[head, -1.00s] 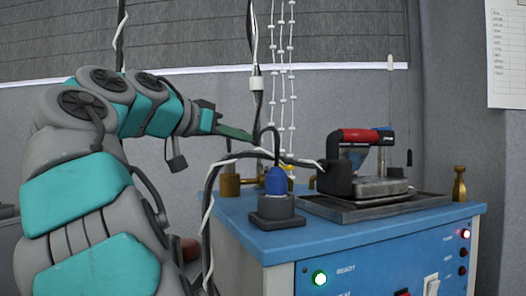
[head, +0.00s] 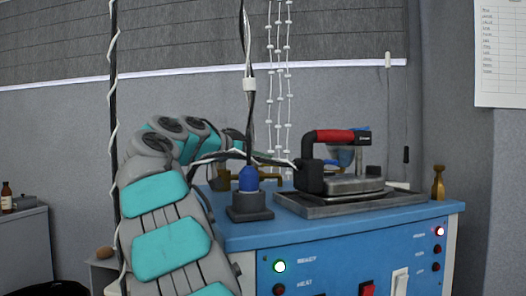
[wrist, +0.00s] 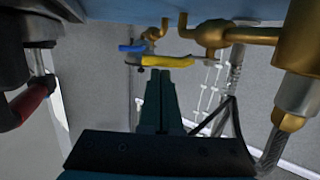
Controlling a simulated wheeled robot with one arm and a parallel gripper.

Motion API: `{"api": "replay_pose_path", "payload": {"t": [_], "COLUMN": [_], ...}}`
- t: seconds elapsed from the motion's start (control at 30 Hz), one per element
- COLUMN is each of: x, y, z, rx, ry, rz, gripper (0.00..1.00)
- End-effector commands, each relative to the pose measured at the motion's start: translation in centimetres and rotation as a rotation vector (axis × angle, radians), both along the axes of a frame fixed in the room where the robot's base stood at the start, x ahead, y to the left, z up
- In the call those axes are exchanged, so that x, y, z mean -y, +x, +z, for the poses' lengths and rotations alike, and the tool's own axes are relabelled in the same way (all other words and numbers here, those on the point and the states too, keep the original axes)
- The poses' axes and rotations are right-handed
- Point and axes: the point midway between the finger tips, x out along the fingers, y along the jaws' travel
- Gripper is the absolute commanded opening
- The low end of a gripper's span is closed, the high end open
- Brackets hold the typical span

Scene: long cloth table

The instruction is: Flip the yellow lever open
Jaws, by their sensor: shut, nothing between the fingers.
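The yellow lever (wrist: 168,61) shows in the wrist view on the brass pipework, just beyond my fingertips. It lies roughly level in that view, which has the blue cabinet top along its upper edge. A blue lever (wrist: 132,47) sits beside it on the left. My gripper (wrist: 161,78) is shut and empty, its fingertips pointing at the yellow lever with what looks like a small gap; I cannot tell if they touch. In the head view my gripper is hidden behind the cables, and I cannot make out the yellow lever clearly.
The blue cabinet (head: 340,232) carries a red-handled iron (head: 340,137) on a metal tray (head: 352,203) and a blue-capped post (head: 249,180). Brass pipe (wrist: 255,36) and a thick brass fitting (wrist: 300,75) crowd the right in the wrist view.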

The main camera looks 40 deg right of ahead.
Motion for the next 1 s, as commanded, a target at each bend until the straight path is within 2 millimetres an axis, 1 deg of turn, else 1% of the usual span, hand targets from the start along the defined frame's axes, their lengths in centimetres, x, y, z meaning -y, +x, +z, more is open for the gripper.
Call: {"api": "replay_pose_path", "payload": {"t": [0.3,0.43,0.57,0.8,1.0], "x": [0.0,0.3,0.9,2.3,2.8], "y": [0.0,-0.3,-0.6,-0.8,-0.8], "z": [0.0,-0.4,-0.6,-0.4,-0.1], "rx": [0.000,0.001,0.002,0.000,-0.001], "ry": [0.000,0.004,0.003,0.005,0.001], "rz": [0.002,0.036,0.123,0.313,0.397], "gripper": [0.00,0.00,0.00,0.00,0.00]}}
